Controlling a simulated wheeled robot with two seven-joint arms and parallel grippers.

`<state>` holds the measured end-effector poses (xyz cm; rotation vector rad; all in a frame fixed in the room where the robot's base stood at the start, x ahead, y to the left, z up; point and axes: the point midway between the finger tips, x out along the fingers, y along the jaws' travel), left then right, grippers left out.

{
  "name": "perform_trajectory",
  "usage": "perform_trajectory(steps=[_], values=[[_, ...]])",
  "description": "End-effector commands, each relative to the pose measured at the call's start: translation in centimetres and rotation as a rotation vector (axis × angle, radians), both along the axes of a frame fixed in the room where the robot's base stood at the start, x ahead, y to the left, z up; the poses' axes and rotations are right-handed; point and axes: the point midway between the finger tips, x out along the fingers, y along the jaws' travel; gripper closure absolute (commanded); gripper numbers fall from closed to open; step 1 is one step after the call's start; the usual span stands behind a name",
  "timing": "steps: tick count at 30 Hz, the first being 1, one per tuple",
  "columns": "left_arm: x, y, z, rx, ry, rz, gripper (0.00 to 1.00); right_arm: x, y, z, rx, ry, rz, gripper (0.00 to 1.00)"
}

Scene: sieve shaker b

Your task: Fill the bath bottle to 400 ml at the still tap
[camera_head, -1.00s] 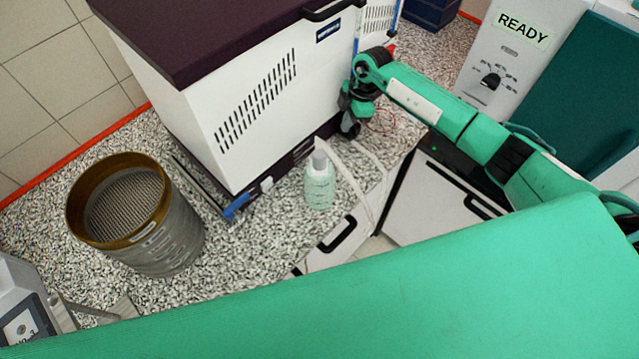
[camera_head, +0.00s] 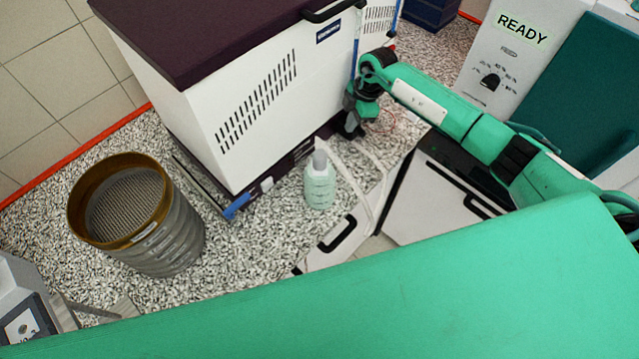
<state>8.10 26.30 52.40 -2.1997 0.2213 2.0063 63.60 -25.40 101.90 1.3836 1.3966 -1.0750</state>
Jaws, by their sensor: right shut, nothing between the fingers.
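A translucent pale green bottle (camera_head: 319,185) with a grey cap stands upright on the speckled counter, in front of the white cabinet with the dark lid. Its fill level cannot be made out. My right gripper (camera_head: 352,128) is at the cabinet's right front corner, above and to the right of the bottle and apart from it. Its fingers point down and are shut, with nothing held. A blue-tipped tap (camera_head: 237,206) sticks out low at the cabinet's front; I cannot tell if it is the still tap. My left gripper is not in view.
A stack of sieves (camera_head: 165,225) with a brass rim stands at the left. The white cabinet (camera_head: 250,110) blocks the back. A pale tube (camera_head: 352,185) runs beside the bottle. A machine labelled READY (camera_head: 515,55) stands at the right. Speckled counter (camera_head: 255,255) is free between sieves and bottle.

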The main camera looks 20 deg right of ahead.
Motion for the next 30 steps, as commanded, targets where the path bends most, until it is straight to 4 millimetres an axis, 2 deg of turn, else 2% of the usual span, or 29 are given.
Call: perform_trajectory(steps=[4, 8, 21, 27, 30], values=[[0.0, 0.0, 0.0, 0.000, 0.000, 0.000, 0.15, 0.2, -0.8, 0.0, -0.002, 0.000, -0.002, 1.00], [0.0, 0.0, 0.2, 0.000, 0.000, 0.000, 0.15, 0.2, -0.8, 0.3, -0.002, -0.002, -0.001, 1.00], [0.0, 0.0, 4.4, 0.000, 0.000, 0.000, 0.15, -0.2, -0.2, 5.3, -0.001, -0.002, 0.000, 1.00], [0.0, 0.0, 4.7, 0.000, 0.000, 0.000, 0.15, -0.3, 0.1, 6.9, -0.002, -0.001, -0.001, 1.00], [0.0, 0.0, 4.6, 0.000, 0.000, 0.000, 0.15, -0.4, 0.1, 7.0, -0.002, -0.001, -0.001, 1.00]])
